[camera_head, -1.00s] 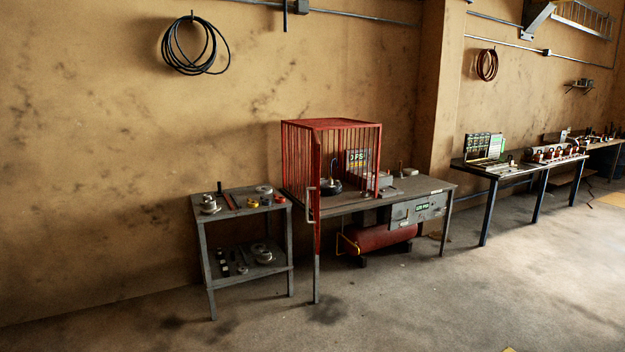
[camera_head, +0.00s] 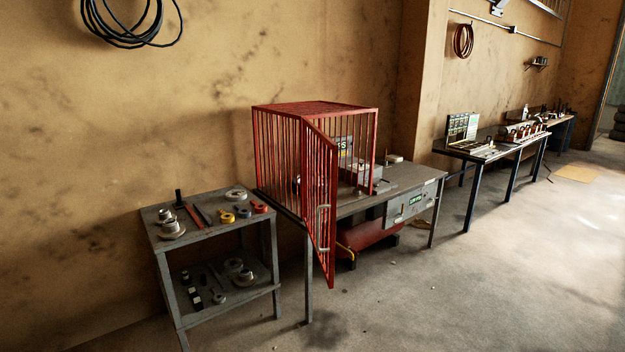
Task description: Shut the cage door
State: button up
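The red barred cage (camera_head: 315,106) stands on a grey metal workbench (camera_head: 408,181). Its red barred door (camera_head: 319,205) stands open, swung out past the bench's front edge toward me. Through the bars I see a dark item inside the cage, partly hidden by the door. My gripper is not in view.
A grey two-shelf cart (camera_head: 205,222) with tapes and small parts stands left of the bench. A red tank (camera_head: 366,238) lies under the bench. More benches (camera_head: 480,150) line the wall at right. The floor in front is clear.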

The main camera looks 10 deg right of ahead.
aim_at(328, 268)
jog(key=i+j, duration=0.15)
jog(key=i, duration=0.25)
jog(key=i+j+z, duration=0.1)
jog(key=i, duration=0.3)
jog(key=j, duration=0.05)
